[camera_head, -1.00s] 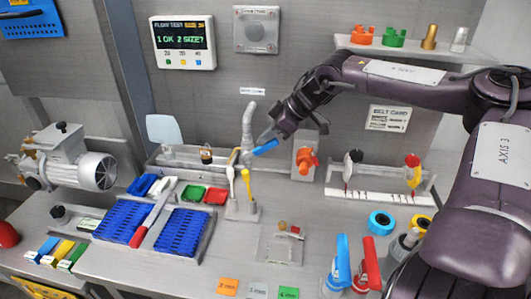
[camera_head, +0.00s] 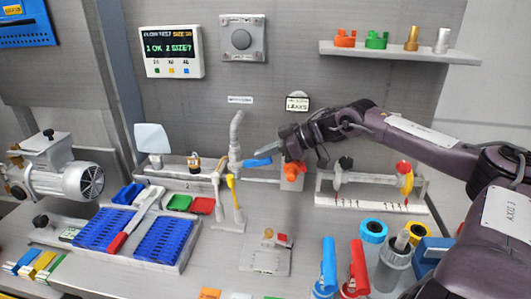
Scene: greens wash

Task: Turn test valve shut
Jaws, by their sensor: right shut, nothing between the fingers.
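The test valve appears to be the grey upright pipe (camera_head: 236,140) with a blue lever handle (camera_head: 257,162), standing behind the middle of the bench. The lever points right from the pipe and lies nearly level. My right gripper (camera_head: 262,147) reaches in from the right, just above the lever, with its fingers pointing left. It is shut and holds nothing. I cannot tell whether its fingertips touch the lever. An orange valve knob (camera_head: 294,171) is partly hidden below the gripper. My left gripper is not in view.
A display (camera_head: 173,46) on the wall reads "1 OK 2 SIZE?". Blue trays (camera_head: 165,240) lie at the left. Blue (camera_head: 327,270) and red (camera_head: 356,270) handled tools stand at the front right. A rack (camera_head: 372,198) stands beneath my right arm.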

